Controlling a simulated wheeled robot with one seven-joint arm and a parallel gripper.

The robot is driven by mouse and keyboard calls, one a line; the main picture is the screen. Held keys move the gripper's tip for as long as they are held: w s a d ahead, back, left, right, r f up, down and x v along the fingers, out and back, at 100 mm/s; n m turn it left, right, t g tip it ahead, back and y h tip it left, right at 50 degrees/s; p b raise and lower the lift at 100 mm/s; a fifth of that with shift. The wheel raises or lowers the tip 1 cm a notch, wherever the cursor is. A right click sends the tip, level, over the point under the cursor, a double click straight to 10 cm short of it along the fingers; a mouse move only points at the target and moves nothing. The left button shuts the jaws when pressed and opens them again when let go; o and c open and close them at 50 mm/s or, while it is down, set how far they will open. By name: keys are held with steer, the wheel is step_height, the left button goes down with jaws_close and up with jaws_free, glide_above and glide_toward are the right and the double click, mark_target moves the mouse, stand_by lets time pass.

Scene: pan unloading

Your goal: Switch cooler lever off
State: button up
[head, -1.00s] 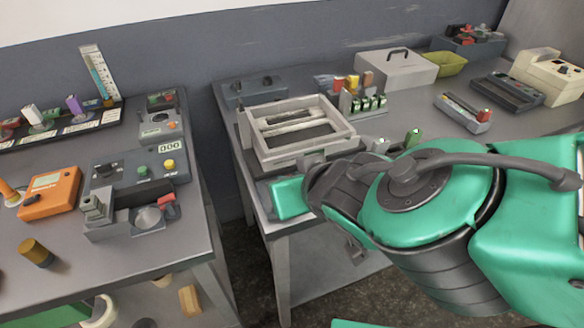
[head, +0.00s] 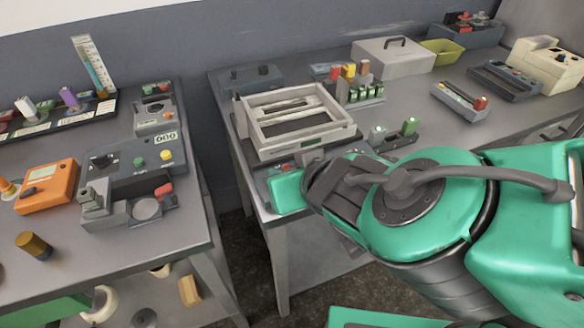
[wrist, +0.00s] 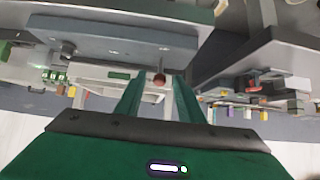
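A light grey open-topped frame with slats inside, which I take for the cooler (head: 262,145), stands at the near left of the right-hand table. It also shows in the wrist view (wrist: 92,72). A round dark red knob (wrist: 159,79), perhaps the lever's end, shows in the wrist view between my fingertips. My gripper (wrist: 159,80) has its two green fingers apart, one on each side of the knob; I cannot tell whether they touch it. The lever's position is unclear.
Left of a floor gap stands another table with an orange meter (head: 47,187) and a grey counter device (head: 130,165). Behind my arm are a small device with green knobs (head: 392,138), a grey case (head: 394,60) and a yellow-green tray (head: 442,54).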

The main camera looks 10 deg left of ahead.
steer(key=shift+r, duration=0.1)
steer(key=v, duration=1)
steer(key=shift+s, duration=0.2)
steer(key=shift+d+r, duration=0.15)
stand_by(0.4)
steer(key=w+d+f+m+g+h, duration=0.1)
steer(key=w+d+f+m+h, duration=0.3)
steer(key=d, duration=0.8)
steer(key=w+d+r+m+g+h, duration=0.1)
steer(key=w+d+m+h, duration=0.1)
steer(key=w+d, duration=0.65)
steer(key=s+d+f+m+g, duration=0.3)
steer(key=s+d, duration=0.4)
steer(key=d, duration=0.4)
steer(key=s+d+f+m+g, duration=0.2)
steer(key=s+d, duration=0.5)
steer(key=d, duration=0.5)
steer(key=shift+f+m+g+y, duration=0.35)
steer(key=shift+m+g+y, duration=0.05)
steer(key=shift+m+g, duration=0.45)
